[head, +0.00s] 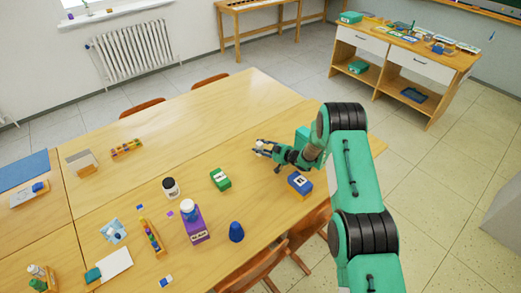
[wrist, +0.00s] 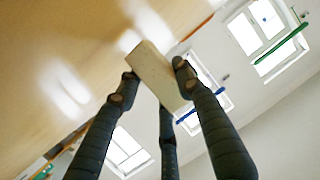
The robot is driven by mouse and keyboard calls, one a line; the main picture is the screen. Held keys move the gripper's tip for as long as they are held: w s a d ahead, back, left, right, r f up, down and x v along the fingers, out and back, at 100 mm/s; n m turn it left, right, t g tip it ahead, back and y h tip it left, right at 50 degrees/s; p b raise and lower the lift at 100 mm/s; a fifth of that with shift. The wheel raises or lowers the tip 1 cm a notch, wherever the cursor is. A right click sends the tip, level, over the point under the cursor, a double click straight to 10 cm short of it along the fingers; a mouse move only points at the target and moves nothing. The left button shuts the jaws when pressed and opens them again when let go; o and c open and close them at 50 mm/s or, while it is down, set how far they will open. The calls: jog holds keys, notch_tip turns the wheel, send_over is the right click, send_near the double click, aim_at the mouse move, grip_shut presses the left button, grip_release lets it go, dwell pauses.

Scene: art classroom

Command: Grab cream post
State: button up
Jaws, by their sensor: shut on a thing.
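The cream post (wrist: 158,75) is a pale block with flat sides, seen close up in the wrist view. The dark fingers of my gripper (wrist: 155,82) are shut on it, and its upper end sticks out past the fingertips. In the head view my gripper (head: 262,148) is above the right part of the wooden table (head: 240,100), with the pale post (head: 260,146) small at its tip. Most of the post is hidden there by the fingers. I cannot tell how far it is above the table.
A green box (head: 220,179) and a blue and orange box (head: 299,184) stand near my gripper. The table's far middle is clear.

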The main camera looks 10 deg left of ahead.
jog(key=shift+r+p, duration=0.5)
jog(key=shift+r, duration=3.85)
